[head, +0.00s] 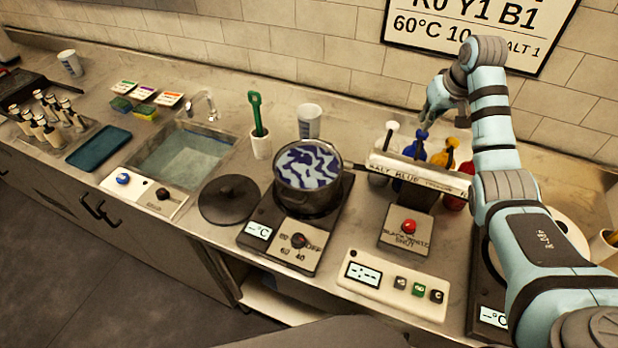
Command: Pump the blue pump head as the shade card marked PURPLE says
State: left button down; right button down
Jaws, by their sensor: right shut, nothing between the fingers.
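The blue pump head (420,136) stands in a row of pump bottles behind a labelled rack (420,172), between a white pump and a yellow one. My right gripper (427,114) is shut and empty, just above the blue pump head; I cannot tell whether it touches it. Several shade cards (169,99) stand on small coloured blocks at the back left. Their print is too small to read, so I cannot tell which is marked PURPLE. A wall sign (475,22) partly reads "R0 Y1 B1" and "60°C 10". My left gripper is out of view.
A pot (307,177) with blue-and-white swirled contents sits on a hot plate (262,231) left of the rack. A red button (409,226) and a timer panel (393,286) are in front. A sink (180,157) and black lid (230,200) lie further left.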

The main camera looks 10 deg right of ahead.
notch_tip(320, 180, up, 6)
dwell(0.5)
jog(key=shift+w+a+f, duration=0.1)
